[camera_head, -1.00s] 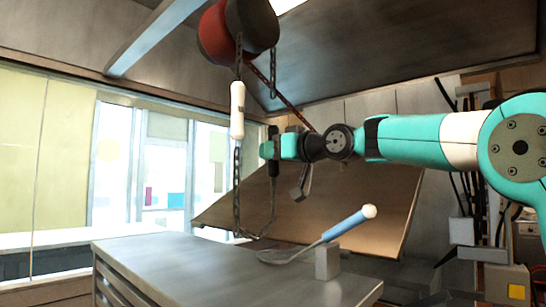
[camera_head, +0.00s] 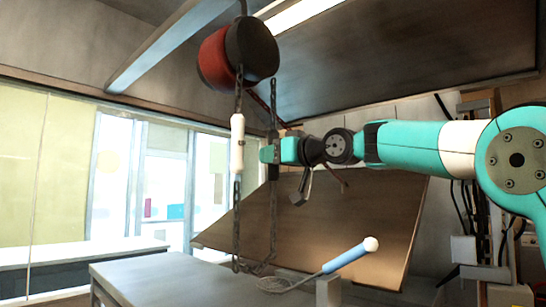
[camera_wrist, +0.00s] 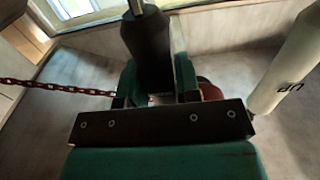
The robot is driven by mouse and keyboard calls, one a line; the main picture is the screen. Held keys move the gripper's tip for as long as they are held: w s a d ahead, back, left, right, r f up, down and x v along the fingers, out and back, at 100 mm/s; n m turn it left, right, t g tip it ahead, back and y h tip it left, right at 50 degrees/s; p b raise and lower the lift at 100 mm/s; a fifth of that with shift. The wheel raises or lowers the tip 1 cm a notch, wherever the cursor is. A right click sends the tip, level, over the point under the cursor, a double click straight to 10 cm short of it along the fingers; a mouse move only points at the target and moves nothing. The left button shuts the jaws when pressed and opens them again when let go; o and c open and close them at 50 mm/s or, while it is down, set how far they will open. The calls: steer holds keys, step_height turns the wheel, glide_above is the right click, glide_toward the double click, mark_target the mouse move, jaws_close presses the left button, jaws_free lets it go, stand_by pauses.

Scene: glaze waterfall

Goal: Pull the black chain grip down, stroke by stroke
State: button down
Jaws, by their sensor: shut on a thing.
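The black chain grip (camera_wrist: 147,45) stands upright between the fingers of my gripper in the wrist view. My gripper (camera_head: 270,152) is shut on it, below the red and black hoist (camera_head: 238,55). In the head view the gripper partly covers the grip, and a dark chain (camera_head: 273,115) runs up from it. A white grip (camera_head: 237,145) hangs on the other chain, left of my gripper and at about its height. It also shows at the right of the wrist view (camera_wrist: 287,70), with dark lettering that appears to read "UP".
A grey table (camera_head: 165,278) stands below. A skimmer with a blue handle (camera_head: 345,258) rests against a small grey block (camera_head: 328,291) there. A large tilted brown board (camera_head: 330,220) is behind the arm. The chains' lower loop (camera_head: 255,268) hangs near the table.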

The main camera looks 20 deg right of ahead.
step_height(320, 180, down, 16)
steer(key=b, duration=1.4)
step_height(320, 180, up, 17)
steer(key=p, duration=1.5)
steer(key=shift+r, duration=0.2)
steer(key=shift+f, duration=0.15)
step_height(320, 180, down, 17)
steer(key=b, duration=1.6)
